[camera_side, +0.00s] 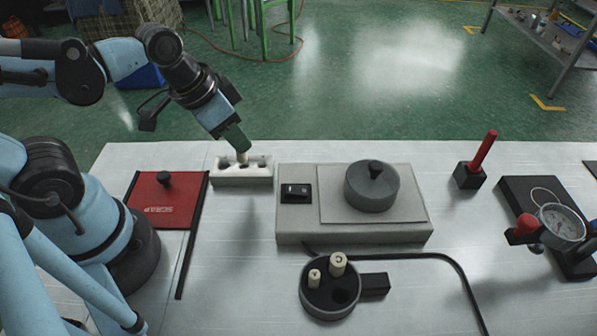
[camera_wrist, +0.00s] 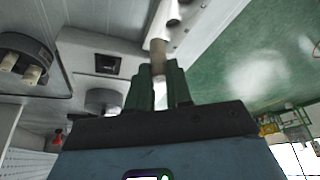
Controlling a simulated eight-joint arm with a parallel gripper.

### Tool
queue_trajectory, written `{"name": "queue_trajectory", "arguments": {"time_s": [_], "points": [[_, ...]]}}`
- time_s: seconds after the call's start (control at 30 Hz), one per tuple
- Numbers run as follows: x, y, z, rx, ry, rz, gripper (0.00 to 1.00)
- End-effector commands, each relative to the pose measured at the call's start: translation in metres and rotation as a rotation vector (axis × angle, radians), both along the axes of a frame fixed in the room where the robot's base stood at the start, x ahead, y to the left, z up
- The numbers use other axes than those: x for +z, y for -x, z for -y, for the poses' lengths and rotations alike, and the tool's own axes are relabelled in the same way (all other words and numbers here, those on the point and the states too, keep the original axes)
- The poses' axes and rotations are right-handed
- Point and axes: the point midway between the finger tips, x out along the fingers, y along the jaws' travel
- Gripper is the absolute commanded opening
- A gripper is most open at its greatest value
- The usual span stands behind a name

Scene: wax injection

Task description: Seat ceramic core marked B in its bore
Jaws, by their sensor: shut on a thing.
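My gripper (camera_side: 238,143) is shut on a pale tan ceramic core (camera_side: 243,158) at the white block with dark holes (camera_side: 231,181). The core's lower end is at the block's top; I cannot tell whether it is inside a hole. Its letter is not visible. In the wrist view the core (camera_wrist: 158,52) stands between the green fingers (camera_wrist: 159,80). The round dark die (camera_side: 312,304) holds a short core marked A (camera_side: 314,279) and a larger one marked C (camera_side: 338,264). A bore (camera_side: 341,297) at its right front is empty.
A red scrap lid (camera_side: 150,207) lies left, beside a black bar (camera_side: 192,240). A black cable (camera_side: 440,258) runs behind the die. A dial gauge (camera_side: 561,223) stands right.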

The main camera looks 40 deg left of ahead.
Motion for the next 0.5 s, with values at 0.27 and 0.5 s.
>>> {"name": "queue_trajectory", "arguments": {"time_s": [0.27,0.5], "points": [[-0.014,-0.013,-0.021,0.001,-0.001,0.000,0.00],[-0.022,-0.014,-0.022,-0.001,-0.001,-0.001,0.00]]}}
